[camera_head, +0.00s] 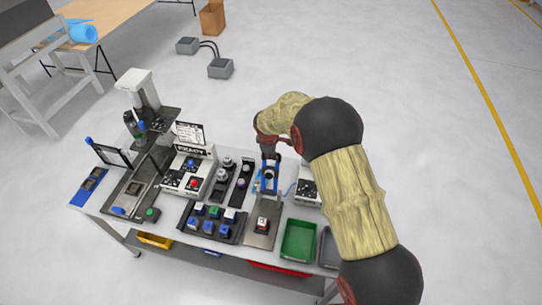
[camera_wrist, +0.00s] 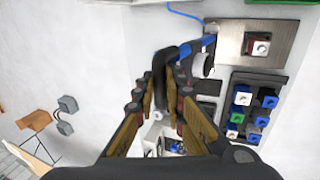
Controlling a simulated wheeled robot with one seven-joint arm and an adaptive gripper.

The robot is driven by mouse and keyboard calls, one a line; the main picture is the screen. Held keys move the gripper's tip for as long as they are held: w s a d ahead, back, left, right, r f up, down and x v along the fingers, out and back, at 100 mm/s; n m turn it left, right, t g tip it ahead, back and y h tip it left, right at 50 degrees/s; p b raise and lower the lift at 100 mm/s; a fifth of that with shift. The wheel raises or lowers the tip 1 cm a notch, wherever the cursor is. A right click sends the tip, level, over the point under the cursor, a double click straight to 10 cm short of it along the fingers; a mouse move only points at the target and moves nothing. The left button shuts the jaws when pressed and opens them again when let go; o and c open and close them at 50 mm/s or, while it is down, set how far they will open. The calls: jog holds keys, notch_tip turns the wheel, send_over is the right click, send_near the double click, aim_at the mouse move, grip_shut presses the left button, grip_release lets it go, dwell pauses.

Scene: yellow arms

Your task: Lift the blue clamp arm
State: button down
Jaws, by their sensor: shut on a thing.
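The blue clamp arm (camera_head: 267,186) stands at the back middle of the workbench, beside the metal plate. In the wrist view its blue bar (camera_wrist: 200,49) runs from the plate's edge toward a dark grip between my fingers. My gripper (camera_head: 268,156) reaches down onto it from above, partly hiding its upper end. In the wrist view my gripper (camera_wrist: 160,88) has its yellow-brown fingers closed in around the dark grip. A pale round part of the clamp shows beside the bar. The exact contact is hard to see.
The metal plate (camera_head: 261,236) carries a small block with a red mark. A black tray (camera_head: 187,233) of coloured blocks and a green bin (camera_head: 298,225) stand near the front. A white control box (camera_head: 184,165) and rows of knobs are left of my gripper.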

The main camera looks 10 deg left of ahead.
jog(key=shift+s+d+f, duration=0.15)
jog(key=shift+d+f, duration=0.05)
jog(key=shift+f, duration=0.25)
jog(key=shift+s+d+f, duration=0.15)
jog(key=shift+d+f, duration=0.05)
jog(key=shift+f, duration=0.25)
jog(key=c, duration=1.9)
grip_release()
jog(key=shift+w+a, duration=0.1)
jog(key=shift+w+r, duration=0.1)
jog(key=shift+a+r, duration=0.15)
jog(key=shift+r, duration=0.5)
jog(key=v, duration=1.1)
jog(key=shift+w+a, duration=0.15)
jog(key=shift+a, duration=0.1)
